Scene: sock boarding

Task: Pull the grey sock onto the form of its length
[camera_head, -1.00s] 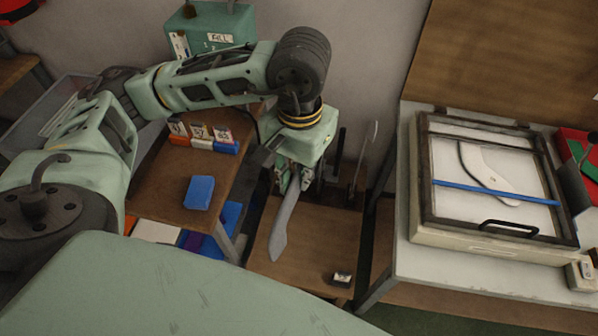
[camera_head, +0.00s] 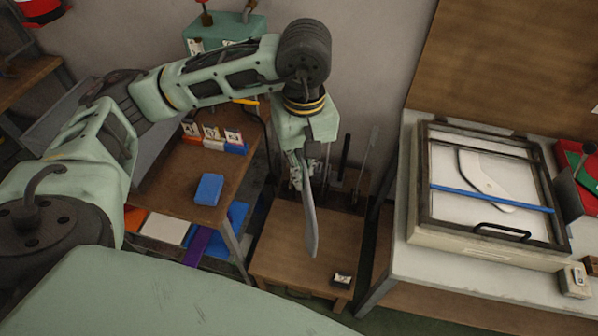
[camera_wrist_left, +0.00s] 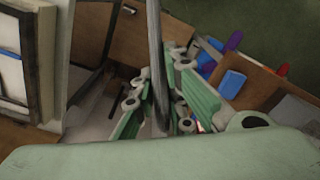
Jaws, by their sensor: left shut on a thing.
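The grey sock (camera_head: 311,225) hangs long and narrow below my left gripper (camera_head: 300,176), over the low wooden table. My left gripper is shut on its upper end. In the left wrist view the sock (camera_wrist_left: 156,60) runs as a dark grey strip between the fingers (camera_wrist_left: 160,112). Just right of the gripper stand thin upright forms at the back of the low table: a dark one (camera_head: 345,154) and a taller grey one (camera_head: 370,150). The sock is apart from both. Other forms may be hidden behind the gripper. My right gripper is not in view.
The low table (camera_head: 285,252) is mostly bare, with a small dark labelled block (camera_head: 342,280) at its front right. A shelf (camera_head: 165,183) with a blue block (camera_head: 208,189) stands left. A bench with a framed glass-topped box (camera_head: 421,215) stands right.

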